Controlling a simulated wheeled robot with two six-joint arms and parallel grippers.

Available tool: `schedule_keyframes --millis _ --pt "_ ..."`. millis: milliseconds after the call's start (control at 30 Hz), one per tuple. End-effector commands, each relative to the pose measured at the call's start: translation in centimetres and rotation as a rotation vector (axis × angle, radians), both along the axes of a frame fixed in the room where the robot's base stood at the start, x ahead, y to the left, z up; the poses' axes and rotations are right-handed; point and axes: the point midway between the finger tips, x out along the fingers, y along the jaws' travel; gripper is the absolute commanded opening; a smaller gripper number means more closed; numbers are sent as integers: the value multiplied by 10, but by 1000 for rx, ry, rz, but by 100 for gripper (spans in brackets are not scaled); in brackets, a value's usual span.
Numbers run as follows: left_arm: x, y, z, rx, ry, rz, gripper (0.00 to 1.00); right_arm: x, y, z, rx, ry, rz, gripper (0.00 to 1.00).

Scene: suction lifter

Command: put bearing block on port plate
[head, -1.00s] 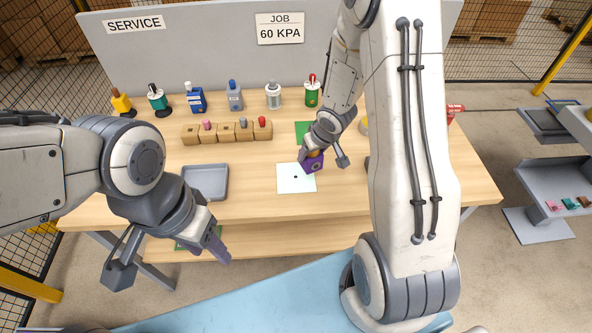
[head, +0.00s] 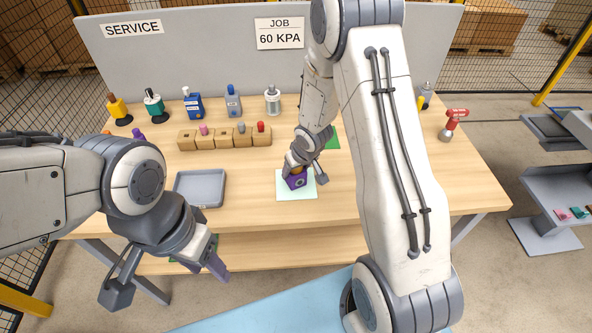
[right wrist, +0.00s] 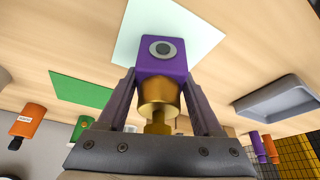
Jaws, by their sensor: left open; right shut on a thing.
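The bearing block, a purple block (head: 296,182) with a round grey bore and a brass top, is over the middle of the pale square port plate (head: 284,192). My right gripper (head: 306,168) is shut on the block from above. In the right wrist view the purple block (right wrist: 162,66) sits between the fingers, with its brass part nearest the palm and the plate (right wrist: 190,28) behind it. I cannot tell whether the block touches the plate. The plate's centre is hidden. My left gripper (head: 167,280) is open and empty in front of the table edge.
A grey tray (head: 200,204) lies left of the plate. A wooden row of blocks with coloured pegs (head: 225,138) stands behind, with several bottles at the back. A green square (head: 333,139) is partly hidden by my right arm. A red-topped item (head: 452,122) stands at right.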

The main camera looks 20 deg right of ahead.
Motion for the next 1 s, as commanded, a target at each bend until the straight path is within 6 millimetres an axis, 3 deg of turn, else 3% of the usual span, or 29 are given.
schedule_keyframes --millis 67,100,167,567,1000 --pt "0 0 -4 0 0 0 50 0 0 -4 0 -1 0 1" --pt "0 0 -3 0 0 0 50 0 0 -3 0 0 0 75" --pt "0 0 -2 0 0 0 50 0 0 -3 0 0 0 97" --pt "0 0 3 0 0 0 50 0 0 3 0 0 0 97" --pt "0 0 50 0 0 2 50 -32 -4 87 -1 -2 0 97"
